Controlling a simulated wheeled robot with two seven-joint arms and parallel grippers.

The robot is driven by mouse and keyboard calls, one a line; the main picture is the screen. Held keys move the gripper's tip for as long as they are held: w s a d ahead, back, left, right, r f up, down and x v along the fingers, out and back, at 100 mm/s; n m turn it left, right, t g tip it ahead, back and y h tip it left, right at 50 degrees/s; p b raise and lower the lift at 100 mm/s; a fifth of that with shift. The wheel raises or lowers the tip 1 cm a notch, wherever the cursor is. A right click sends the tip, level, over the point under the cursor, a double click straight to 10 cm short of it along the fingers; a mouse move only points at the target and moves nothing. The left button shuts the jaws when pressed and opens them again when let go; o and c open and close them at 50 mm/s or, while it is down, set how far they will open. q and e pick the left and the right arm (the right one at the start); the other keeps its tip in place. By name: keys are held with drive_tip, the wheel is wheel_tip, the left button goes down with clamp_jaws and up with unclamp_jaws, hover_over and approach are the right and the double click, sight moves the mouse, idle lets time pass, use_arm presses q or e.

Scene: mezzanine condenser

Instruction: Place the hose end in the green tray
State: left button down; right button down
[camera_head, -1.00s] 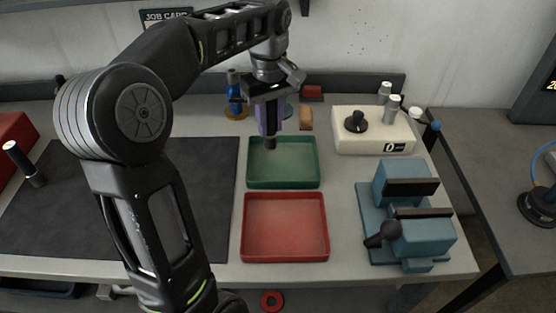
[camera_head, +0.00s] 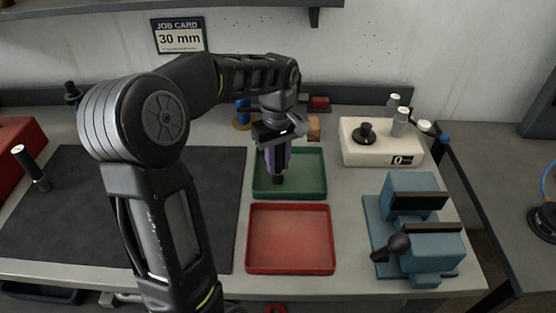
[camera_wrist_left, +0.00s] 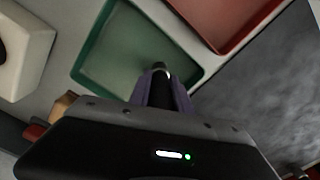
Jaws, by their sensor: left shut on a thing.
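The green tray (camera_head: 311,188) lies on the bench behind the red tray. My left gripper (camera_head: 277,166) points down over the left part of the green tray, shut on the hose end (camera_head: 278,181), a short dark piece sticking out below the purple-grey fingers. In the left wrist view the hose end (camera_wrist_left: 160,72) shows between the fingers, in front of the green tray (camera_wrist_left: 98,42). I cannot tell whether it touches the tray floor. My right gripper is in neither view.
The red tray (camera_head: 290,240) is in front of the green one. A blue vise (camera_head: 415,232) stands at right, with a white box (camera_head: 372,150) behind it. A dark mat (camera_head: 60,215) covers the left. A wooden block (camera_head: 314,126) and blue spool (camera_head: 242,115) sit behind the green tray.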

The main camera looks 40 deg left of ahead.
use_arm(q)
drive_tip(key=shift+f, duration=0.15)
drive_tip(key=c, duration=1.2)
unclamp_jaws()
